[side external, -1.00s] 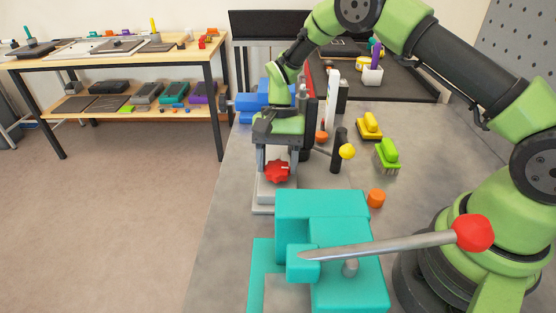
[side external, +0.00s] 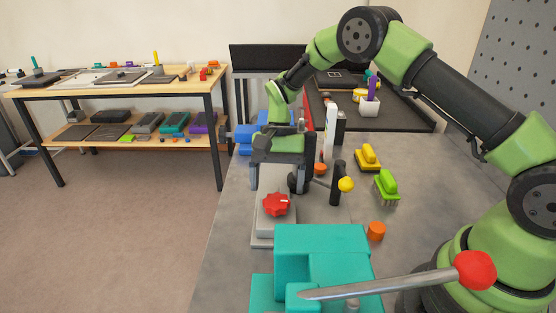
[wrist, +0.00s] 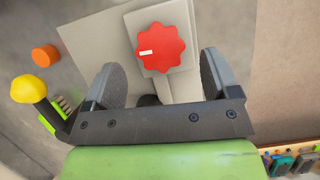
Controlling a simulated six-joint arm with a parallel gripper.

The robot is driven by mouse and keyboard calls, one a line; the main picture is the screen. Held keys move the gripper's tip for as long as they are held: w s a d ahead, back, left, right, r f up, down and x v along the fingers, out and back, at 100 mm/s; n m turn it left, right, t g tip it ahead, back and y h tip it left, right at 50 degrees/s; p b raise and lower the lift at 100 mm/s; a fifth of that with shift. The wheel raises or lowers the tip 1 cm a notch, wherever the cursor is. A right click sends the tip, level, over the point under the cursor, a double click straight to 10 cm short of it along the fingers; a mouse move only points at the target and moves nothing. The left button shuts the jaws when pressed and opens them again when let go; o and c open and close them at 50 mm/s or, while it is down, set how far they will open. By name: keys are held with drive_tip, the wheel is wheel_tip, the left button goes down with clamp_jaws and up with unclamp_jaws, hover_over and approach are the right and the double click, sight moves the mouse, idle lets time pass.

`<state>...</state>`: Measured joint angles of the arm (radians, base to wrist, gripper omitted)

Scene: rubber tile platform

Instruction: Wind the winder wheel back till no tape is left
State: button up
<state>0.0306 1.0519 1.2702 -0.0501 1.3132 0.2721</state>
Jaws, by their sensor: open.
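The winder wheel (side external: 275,205) is a red scalloped knob with a white mark, on a pale grey block above a light base plate. The white mark points right in the side view. In the wrist view the wheel (wrist: 162,50) lies just beyond my fingertips, between their lines, with its mark toward the left. My gripper (side external: 280,186) is open and empty, pointing down behind and above the wheel; its two fingers (wrist: 158,76) stand apart and do not touch the wheel. I see no tape; my gripper hides part of the grey block.
A teal block with a red-knobbed lever (side external: 475,270) stands in front. A yellow-balled lever (side external: 346,185), orange cylinder (side external: 376,231), green brush (side external: 386,187) and yellow brush (side external: 368,157) stand to the right. A blue device (side external: 262,136) is behind.

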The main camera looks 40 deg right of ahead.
drive_tip(key=v, duration=0.7)
drive_tip(key=s+r+n+t+h, duration=0.1)
drive_tip(key=s+r+n+t, duration=0.1)
drive_tip(key=s+r, duration=0.45)
drive_tip(key=s+r+n+t, duration=0.1)
drive_tip(key=s+r+t, duration=0.2)
drive_tip(key=r, duration=0.6)
drive_tip(key=s+a+n+t, duration=0.1)
drive_tip(key=s+t, duration=0.4)
drive_tip(key=s, duration=0.8)
drive_tip(key=shift+s+r+n, duration=0.35)
drive_tip(key=shift+r+n, duration=0.05)
drive_tip(key=shift+n, duration=0.5)
